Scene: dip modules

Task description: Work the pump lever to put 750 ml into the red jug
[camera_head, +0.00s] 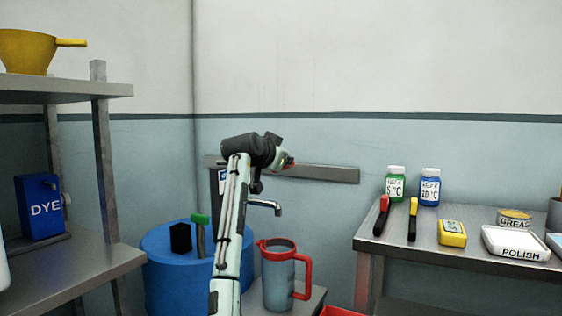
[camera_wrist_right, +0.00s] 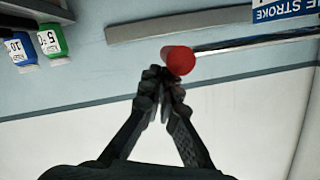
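The jug with a red rim and red handle (camera_head: 278,280) stands upright beneath a grey spout (camera_head: 266,205) in the head view; its contents are not readable. My right gripper (camera_head: 285,162) is raised at the wall above the spout. In the right wrist view its two fingers (camera_wrist_right: 164,82) are closed together. The pump lever's red knob (camera_wrist_right: 178,60) is at the fingertips, slightly to their right, not clearly between them. The lever's metal rod (camera_wrist_right: 250,41) runs right from the knob. My arm hides most of the pump. My left gripper is out of view.
A blue drum (camera_head: 165,275) stands left of my right arm, with a black block and a green-topped tool on it. A bench (camera_head: 400,245) at right holds bottles, clamps and boxes. A shelf (camera_head: 90,275) at left holds a blue DYE box (camera_head: 40,208). A sign (camera_wrist_right: 285,9) reads "STROKE".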

